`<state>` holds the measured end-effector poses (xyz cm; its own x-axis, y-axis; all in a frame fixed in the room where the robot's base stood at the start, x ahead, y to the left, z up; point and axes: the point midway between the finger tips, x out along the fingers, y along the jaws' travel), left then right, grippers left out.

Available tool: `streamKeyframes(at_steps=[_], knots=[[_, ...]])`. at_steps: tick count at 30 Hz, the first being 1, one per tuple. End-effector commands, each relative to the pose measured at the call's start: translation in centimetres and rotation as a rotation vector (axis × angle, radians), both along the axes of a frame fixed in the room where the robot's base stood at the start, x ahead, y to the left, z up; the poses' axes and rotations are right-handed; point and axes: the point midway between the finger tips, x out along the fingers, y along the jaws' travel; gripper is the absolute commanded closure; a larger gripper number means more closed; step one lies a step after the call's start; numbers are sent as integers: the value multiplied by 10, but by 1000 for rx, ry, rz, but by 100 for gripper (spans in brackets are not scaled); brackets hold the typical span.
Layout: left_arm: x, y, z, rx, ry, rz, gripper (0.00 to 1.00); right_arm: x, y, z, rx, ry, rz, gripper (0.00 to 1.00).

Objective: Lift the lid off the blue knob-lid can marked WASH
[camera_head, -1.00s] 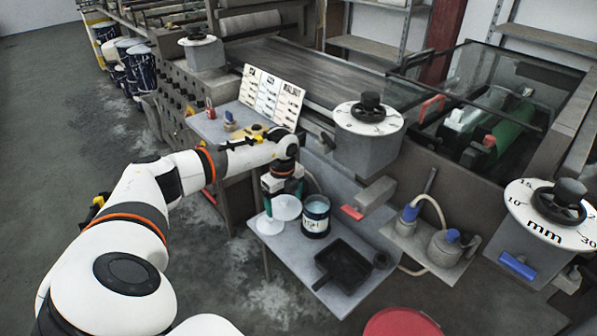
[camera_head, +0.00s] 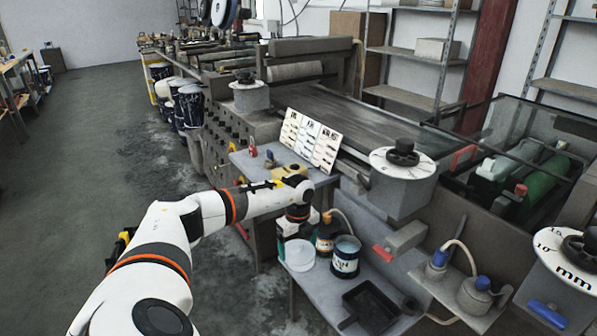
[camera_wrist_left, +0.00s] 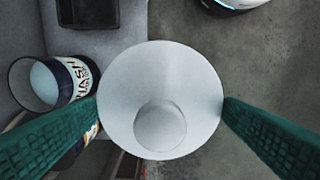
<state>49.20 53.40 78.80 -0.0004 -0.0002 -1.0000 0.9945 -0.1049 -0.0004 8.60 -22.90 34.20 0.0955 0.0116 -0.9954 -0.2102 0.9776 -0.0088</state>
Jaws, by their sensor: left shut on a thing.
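The WASH can (camera_head: 345,258) stands upright and open on the grey side table in the head view, with pale blue inside. In the left wrist view the can (camera_wrist_left: 76,79) is at the left, its WASH label partly visible. A pale round lid (camera_head: 300,255) is held beside the can, apart from it, on its left in the head view. My left gripper (camera_head: 294,240) is shut on the lid. In the left wrist view the lid (camera_wrist_left: 160,75) lies between the two green fingers, with a smaller round shape on it. My right gripper is out of view.
A black tray (camera_head: 370,306) sits in front of the can on the side table. A brown bottle (camera_head: 325,236) stands just behind the can. Blue-topped containers (camera_head: 474,293) are on a shelf at right. Open floor lies left of the table.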

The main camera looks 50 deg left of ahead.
Motion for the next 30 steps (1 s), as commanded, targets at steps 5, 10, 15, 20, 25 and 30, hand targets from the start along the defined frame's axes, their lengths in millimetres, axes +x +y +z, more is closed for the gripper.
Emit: streamKeyframes(at_steps=[5,10,15,20,25,30], knots=[[0,0,14,0,-1,0,32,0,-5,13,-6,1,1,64],[0,0,25,0,-1,0,32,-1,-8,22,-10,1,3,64],[0,0,35,0,-1,0,32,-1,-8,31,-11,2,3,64],[0,0,44,0,-1,0,32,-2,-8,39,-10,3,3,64],[0,0,47,0,-1,0,32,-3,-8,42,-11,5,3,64],[0,0,46,0,-1,0,32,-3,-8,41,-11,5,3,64]])
